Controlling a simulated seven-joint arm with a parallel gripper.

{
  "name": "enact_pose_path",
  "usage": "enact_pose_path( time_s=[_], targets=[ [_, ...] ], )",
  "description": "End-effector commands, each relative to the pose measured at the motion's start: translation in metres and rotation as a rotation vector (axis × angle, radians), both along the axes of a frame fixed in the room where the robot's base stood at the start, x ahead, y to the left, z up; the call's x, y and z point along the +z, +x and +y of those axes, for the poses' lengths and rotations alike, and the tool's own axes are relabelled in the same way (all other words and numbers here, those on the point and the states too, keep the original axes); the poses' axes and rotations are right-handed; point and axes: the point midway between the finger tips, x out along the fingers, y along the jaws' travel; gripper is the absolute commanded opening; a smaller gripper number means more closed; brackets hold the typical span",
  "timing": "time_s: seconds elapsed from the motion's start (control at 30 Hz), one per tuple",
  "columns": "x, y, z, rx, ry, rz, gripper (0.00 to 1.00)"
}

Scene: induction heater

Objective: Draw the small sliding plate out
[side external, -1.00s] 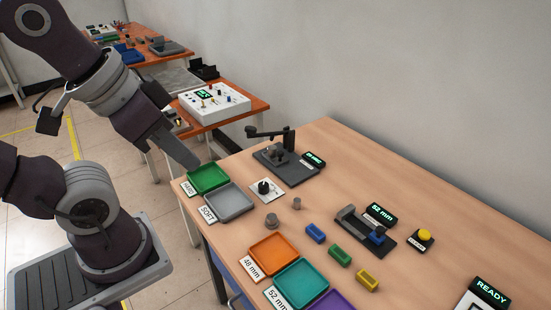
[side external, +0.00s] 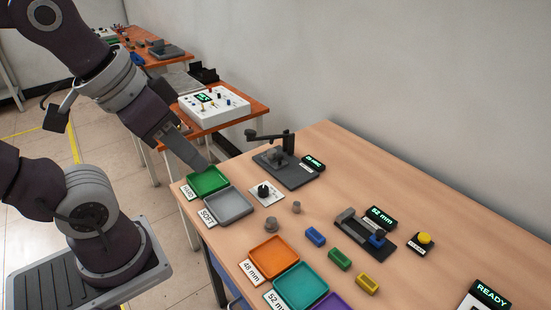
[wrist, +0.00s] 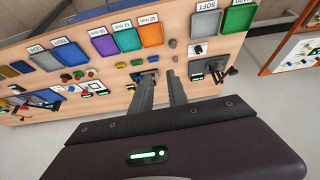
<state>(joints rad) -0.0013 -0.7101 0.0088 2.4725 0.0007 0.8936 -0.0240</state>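My gripper (side external: 203,166) is high at the left of the workbench, in the side view over the green HARD tray (side external: 208,180). In the wrist view its two fingers (wrist: 159,82) stand apart with nothing between them. I cannot pick out a small sliding plate with certainty. A dark slide fixture with a blue knob (side external: 377,239) stands by the 52 mm display (side external: 381,217), well apart from my gripper. A lever device on a dark base (side external: 291,171) stands at the back left. In the wrist view, more fixtures (wrist: 45,104) at the left are too small to make out.
Grey SOFT tray (side external: 228,205), orange tray (side external: 270,256) and teal tray (side external: 301,284) line the front edge. Blue, green and yellow blocks (side external: 339,258), grey cylinders (side external: 271,224), a black dial (side external: 264,190) and a yellow button (side external: 425,237) stand on the bench. A wall is behind.

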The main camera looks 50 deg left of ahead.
Motion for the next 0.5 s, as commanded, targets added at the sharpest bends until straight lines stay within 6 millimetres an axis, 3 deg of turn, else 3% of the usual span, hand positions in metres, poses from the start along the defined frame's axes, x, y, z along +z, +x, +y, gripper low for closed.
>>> enact_pose_path(
  time_s=[0.03,0.1,0.17,0.27,0.4,0.5],
  targets=[
    [0.005,0.016,0.003,0.043,-0.022,0.016,0.31],
    [0.014,0.056,0.013,0.151,-0.07,0.045,0.44],
    [0.015,0.1,0.028,0.275,-0.111,0.071,0.44],
    [-0.002,0.175,0.06,0.491,-0.152,0.106,0.44],
    [-0.063,0.266,0.116,0.778,-0.149,0.129,0.44],
    [-0.123,0.313,0.156,0.948,-0.115,0.126,0.44]
  ],
)
